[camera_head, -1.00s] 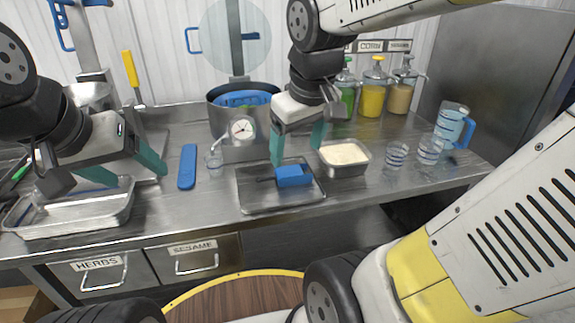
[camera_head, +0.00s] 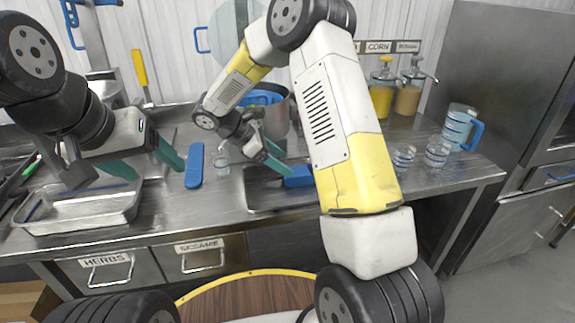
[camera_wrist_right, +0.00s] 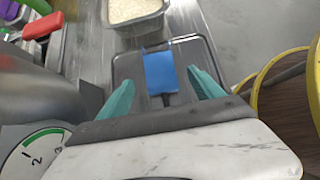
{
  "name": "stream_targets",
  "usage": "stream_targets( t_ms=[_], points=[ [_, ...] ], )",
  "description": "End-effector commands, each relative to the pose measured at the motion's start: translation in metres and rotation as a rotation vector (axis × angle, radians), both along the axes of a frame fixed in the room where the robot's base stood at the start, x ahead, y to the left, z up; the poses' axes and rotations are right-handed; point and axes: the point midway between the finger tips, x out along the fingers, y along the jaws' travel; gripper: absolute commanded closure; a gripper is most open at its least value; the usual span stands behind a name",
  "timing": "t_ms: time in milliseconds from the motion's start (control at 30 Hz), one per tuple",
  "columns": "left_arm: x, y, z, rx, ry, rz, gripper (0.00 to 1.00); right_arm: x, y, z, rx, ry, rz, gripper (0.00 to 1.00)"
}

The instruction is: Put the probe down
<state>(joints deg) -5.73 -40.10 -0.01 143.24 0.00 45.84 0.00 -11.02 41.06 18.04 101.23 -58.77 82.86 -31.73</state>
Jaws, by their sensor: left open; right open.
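A blue block with a thin dark stem, which looks like the probe (camera_head: 299,177), lies on a flat metal tray (camera_head: 260,201). It also shows in the right wrist view (camera_wrist_right: 160,72), with its stem toward my gripper. My right gripper (camera_head: 277,161) is open and empty, low over the tray. In the right wrist view its teal fingers (camera_wrist_right: 160,88) stand apart on both sides of the block's near end, with gaps visible. My right forearm hides part of the tray in the head view. My left gripper (camera_head: 146,165) is open and empty above a metal pan (camera_head: 85,222).
A rice container (camera_wrist_right: 140,28) stands just beyond the tray. A long blue case (camera_head: 194,166) and a small clear cup (camera_head: 222,160) lie left of the tray. Clear cups (camera_head: 437,155) and a blue-handled jug (camera_head: 458,128) stand at right. The dial and pot are mostly hidden.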

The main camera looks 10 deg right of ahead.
Motion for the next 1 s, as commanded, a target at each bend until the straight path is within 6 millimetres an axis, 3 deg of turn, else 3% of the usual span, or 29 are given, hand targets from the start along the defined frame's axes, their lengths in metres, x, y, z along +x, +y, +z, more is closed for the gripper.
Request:
stream_targets(
  t_ms=[533,800,1000],
  points=[
    [0.0,0.0,0.0,0.0,0.0,0.0,0.28,0.002,-0.047,-0.047,0.0,0.001,-0.003,0.24],
    [0.0,0.0,0.0,0.0,0.0,0.0,0.28,0.003,-0.051,-0.052,0.001,-0.001,-0.002,0.24],
    [0.0,0.0,0.0,0.0,0.0,0.0,0.28,0.003,-0.051,-0.052,0.001,-0.001,-0.002,0.61]
  ],
)
